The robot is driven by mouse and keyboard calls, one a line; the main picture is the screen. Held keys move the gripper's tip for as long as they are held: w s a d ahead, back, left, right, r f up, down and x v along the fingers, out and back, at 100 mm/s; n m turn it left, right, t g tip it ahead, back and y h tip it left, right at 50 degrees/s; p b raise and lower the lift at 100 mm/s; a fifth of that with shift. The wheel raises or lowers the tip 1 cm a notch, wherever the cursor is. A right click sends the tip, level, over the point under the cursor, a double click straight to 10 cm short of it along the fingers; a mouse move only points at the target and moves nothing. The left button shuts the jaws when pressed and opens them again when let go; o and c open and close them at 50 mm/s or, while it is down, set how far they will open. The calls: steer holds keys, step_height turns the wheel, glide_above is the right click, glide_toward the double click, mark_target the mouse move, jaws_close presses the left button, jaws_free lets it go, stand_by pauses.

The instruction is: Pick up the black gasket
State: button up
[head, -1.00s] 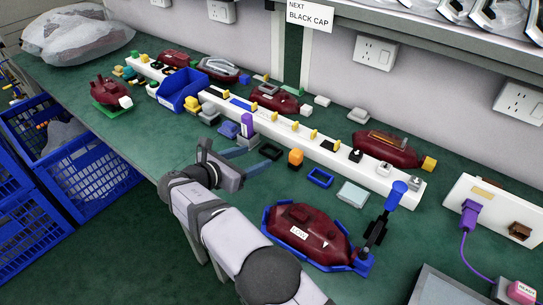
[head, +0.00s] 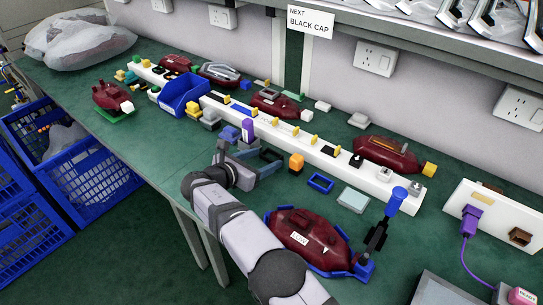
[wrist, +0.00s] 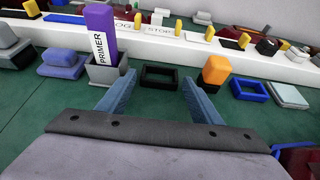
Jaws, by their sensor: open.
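The black gasket (head: 271,154) is a flat rectangular ring lying on the green bench, in front of the long white rail. In the wrist view the gasket (wrist: 159,77) lies flat just beyond and between the two blue fingers. My gripper (head: 265,161) is open and empty, low over the bench at the gasket's near side. In the wrist view my gripper (wrist: 157,82) has its fingertips spread to either side of the gasket. I cannot tell whether they touch the bench.
A purple primer block in a grey holder (wrist: 104,76) stands left of the gasket. An orange-topped block (wrist: 215,75) stands close on the right, then a blue ring (wrist: 249,89). The white rail (head: 325,151) runs behind. A red lamp in a blue cradle (head: 310,240) sits nearer.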

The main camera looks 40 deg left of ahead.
steer(key=shift+w+f, duration=0.25)
steer(key=shift+w, duration=0.35)
steer(key=c, duration=0.8)
step_height(320, 180, up, 10)
steer(key=shift+p, duration=0.3)
